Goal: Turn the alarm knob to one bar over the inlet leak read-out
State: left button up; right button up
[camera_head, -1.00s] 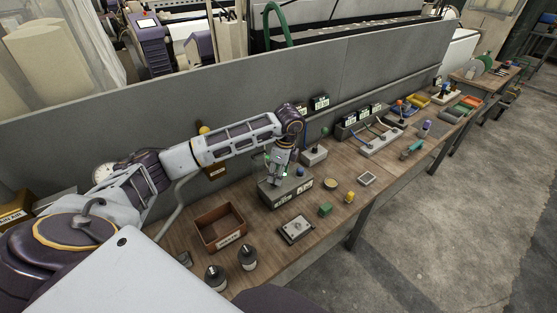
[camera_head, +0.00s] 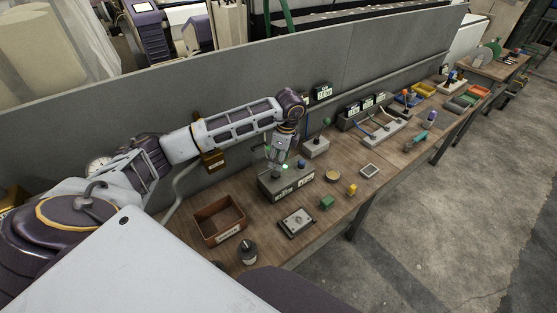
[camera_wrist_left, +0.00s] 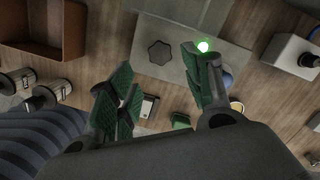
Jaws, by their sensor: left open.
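A grey control box (camera_head: 270,184) stands on the bench, with two labelled windows on its front whose text I cannot read. The wrist view shows its top (camera_wrist_left: 177,28) with a dark lobed knob (camera_wrist_left: 160,53), a lit green lamp (camera_wrist_left: 203,46) and a blue button (camera_wrist_left: 227,76). The lamp (camera_head: 285,167) and button (camera_head: 301,163) also show in the head view. My left gripper (camera_head: 275,154) is above the box, open and empty. In the wrist view its green-padded fingers (camera_wrist_left: 158,86) are spread, with the knob beyond the gap, apart from them. My right gripper is out of view.
A green block (camera_head: 327,202) and a yellow block (camera_head: 351,189) sit to the right. A grey partition (camera_head: 130,128) runs behind the bench.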

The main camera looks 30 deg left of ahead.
aim_at(276, 174)
pick_arm(q)
jog(key=shift+f, duration=0.25)
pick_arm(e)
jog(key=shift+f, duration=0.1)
pick_arm(q)
jog(key=shift+s+a+f+b, duration=0.1)
jog(key=shift+a+f+b, duration=0.1)
jog(key=shift+f+b, duration=0.75)
jog(key=shift+w+a+f+b, duration=0.15)
jog(key=shift+f+b, duration=0.35)
jog(key=shift+f, duration=0.8)
jog(key=shift+s+a+f+b, duration=0.2)
jog(key=shift+f+b, duration=0.55)
jog(key=shift+f, duration=0.8)
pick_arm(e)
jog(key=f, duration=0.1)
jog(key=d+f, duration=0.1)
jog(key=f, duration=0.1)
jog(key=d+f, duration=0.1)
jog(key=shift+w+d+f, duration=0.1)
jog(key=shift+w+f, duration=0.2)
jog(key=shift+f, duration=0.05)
pick_arm(q)
jog(key=c, duration=0.7)
jog(key=shift+c, duration=0.2)
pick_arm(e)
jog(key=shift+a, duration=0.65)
